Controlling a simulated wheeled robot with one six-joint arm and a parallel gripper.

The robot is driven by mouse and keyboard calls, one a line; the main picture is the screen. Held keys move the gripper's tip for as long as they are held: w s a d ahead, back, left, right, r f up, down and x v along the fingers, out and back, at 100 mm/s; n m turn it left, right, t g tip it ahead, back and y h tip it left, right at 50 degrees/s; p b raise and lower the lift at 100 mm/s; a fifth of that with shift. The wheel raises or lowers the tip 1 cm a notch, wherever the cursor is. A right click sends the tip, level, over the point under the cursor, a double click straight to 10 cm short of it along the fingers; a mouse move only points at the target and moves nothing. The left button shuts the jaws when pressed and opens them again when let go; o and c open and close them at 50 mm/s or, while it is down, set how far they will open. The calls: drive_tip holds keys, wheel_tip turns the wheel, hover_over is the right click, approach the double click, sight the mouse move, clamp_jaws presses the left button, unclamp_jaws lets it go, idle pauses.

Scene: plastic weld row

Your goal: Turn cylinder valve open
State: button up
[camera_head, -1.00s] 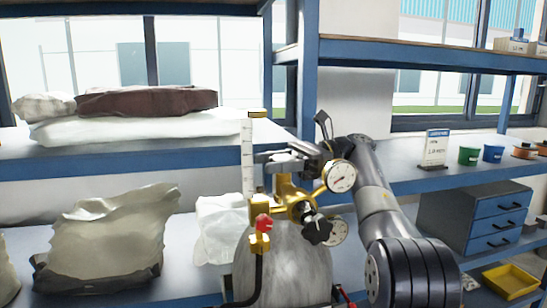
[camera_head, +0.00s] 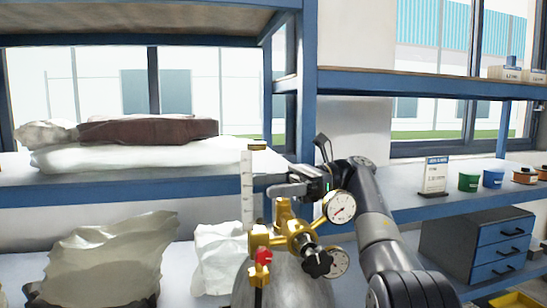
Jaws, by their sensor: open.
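A grey gas cylinder (camera_head: 288,283) stands upright in the lower middle, its bottom cut off by the picture edge. A brass valve (camera_head: 283,214) sits on its top, with a brass regulator, a round white gauge (camera_head: 341,206), a second gauge and a black star knob (camera_head: 317,262) at its right. A red knob (camera_head: 263,255) is at its lower left. My gripper (camera_head: 270,186) is open and lies level, pointing left, just above the brass valve top. Its fingers hide the top of the valve, so I cannot tell whether they touch it or whether a handwheel is between them.
A white upright ruler-like strip (camera_head: 247,190) stands left of the fingers. Plastic bags (camera_head: 108,252) lie on the lower shelf at left. A blue shelf post (camera_head: 308,80) rises behind. Cups (camera_head: 468,182), a sign (camera_head: 435,176) and a drawer cabinet (camera_head: 503,240) are at right.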

wheel_tip(320, 180, up, 8)
drive_tip(key=p, duration=0.3)
drive_tip(key=shift+r, duration=0.2)
drive_tip(key=shift+s, duration=0.15)
